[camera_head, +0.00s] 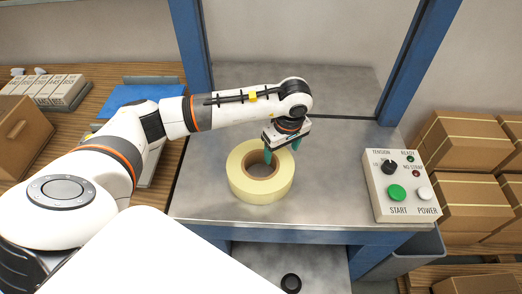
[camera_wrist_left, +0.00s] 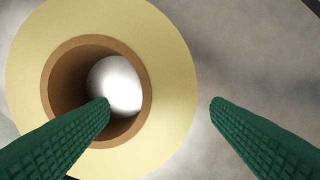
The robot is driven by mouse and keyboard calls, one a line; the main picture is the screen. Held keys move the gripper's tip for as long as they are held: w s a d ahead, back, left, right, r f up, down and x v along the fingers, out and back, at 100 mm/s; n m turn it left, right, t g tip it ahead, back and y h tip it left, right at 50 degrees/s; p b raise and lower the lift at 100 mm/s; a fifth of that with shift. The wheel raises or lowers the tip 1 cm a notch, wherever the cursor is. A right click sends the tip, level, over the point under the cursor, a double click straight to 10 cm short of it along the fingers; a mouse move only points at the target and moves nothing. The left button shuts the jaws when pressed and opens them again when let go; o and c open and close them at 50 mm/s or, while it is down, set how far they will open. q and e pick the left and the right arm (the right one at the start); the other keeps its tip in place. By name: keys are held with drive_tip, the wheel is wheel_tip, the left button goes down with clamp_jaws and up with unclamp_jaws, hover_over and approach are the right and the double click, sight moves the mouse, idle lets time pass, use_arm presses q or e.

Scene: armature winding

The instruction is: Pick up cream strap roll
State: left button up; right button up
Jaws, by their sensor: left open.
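The cream strap roll (camera_head: 244,187) lies flat on the grey metal table top, its brown core hole facing up. In the left wrist view the roll (camera_wrist_left: 174,75) fills the left and middle. My left gripper (camera_head: 282,155) is open at the roll's right back side. One green finger is over or in the core hole, and the other is outside the roll's rim, so the ring wall lies between them. I cannot tell how deep the fingers reach. My right gripper is not in view.
A control box (camera_head: 396,186) with START and POWER buttons stands right on the metal table (camera_head: 330,205). Blue posts (camera_head: 190,45) frame the table's back. Cardboard boxes (camera_head: 465,150) are stacked at right. A blue sheet (camera_head: 135,97) lies on the wooden bench at left.

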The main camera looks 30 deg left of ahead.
sight(281, 153)
use_arm(q)
drive_tip(key=shift+w+f, duration=0.2)
drive_tip(key=shift+f, duration=0.45)
drive_tip(key=shift+w+a+f+p, duration=0.15)
drive_tip(key=shift+f+p, duration=0.1)
drive_tip(key=shift+f, duration=0.5)
drive_tip(key=shift+w+a+f+p, duration=0.1)
drive_tip(key=shift+a+f+p, duration=0.15)
drive_tip(key=shift+f, duration=0.55)
drive_tip(key=shift+w+a+f+p, duration=0.15)
drive_tip(key=shift+f+p, duration=0.1)
drive_tip(key=shift+f, duration=0.5)
clamp_jaws()
drive_tip(key=shift+w+r, duration=0.1)
drive_tip(key=shift+r, duration=0.05)
